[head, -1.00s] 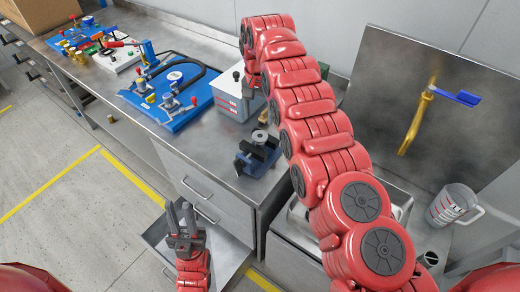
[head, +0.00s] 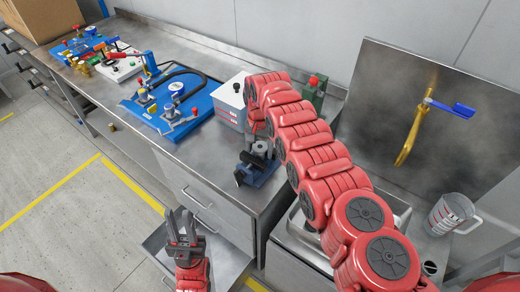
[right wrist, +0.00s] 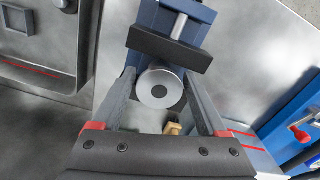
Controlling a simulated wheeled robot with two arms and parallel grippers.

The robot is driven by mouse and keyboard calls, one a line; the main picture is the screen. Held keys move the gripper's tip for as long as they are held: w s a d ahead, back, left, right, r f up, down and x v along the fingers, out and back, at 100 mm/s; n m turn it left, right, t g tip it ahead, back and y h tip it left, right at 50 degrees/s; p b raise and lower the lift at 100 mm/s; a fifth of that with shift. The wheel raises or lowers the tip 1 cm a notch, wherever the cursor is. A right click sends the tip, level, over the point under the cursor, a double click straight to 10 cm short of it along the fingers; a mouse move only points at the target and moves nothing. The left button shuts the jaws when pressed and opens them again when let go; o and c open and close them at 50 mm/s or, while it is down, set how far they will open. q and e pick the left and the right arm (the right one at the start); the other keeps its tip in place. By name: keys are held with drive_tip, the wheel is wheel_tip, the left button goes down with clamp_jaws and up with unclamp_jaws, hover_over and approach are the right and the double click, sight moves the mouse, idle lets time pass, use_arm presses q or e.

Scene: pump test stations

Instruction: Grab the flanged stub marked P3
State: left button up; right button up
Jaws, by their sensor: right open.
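A grey round flanged stub with a dark centre hole (right wrist: 160,90) stands in a blue vise (right wrist: 148,18) with dark jaws. The vise (head: 262,174) is on the steel bench in the head view, with the stub (head: 262,147) at its top. No P3 mark is legible. My right gripper (right wrist: 160,108) is open, its fingers on either side of the disc with gaps visible; in the head view it is mostly hidden by my arm. My left gripper (head: 181,222) is open and empty, low in front of the bench drawers.
A white-grey box (head: 229,101) stands just left of the vise. A blue board with fittings (head: 150,105) lies further left. A sink, a measuring jug (head: 447,212) and a brass tap (head: 412,130) are at the right. A small brass piece (right wrist: 172,128) shows below the stub.

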clamp_jaws()
idle(0.4)
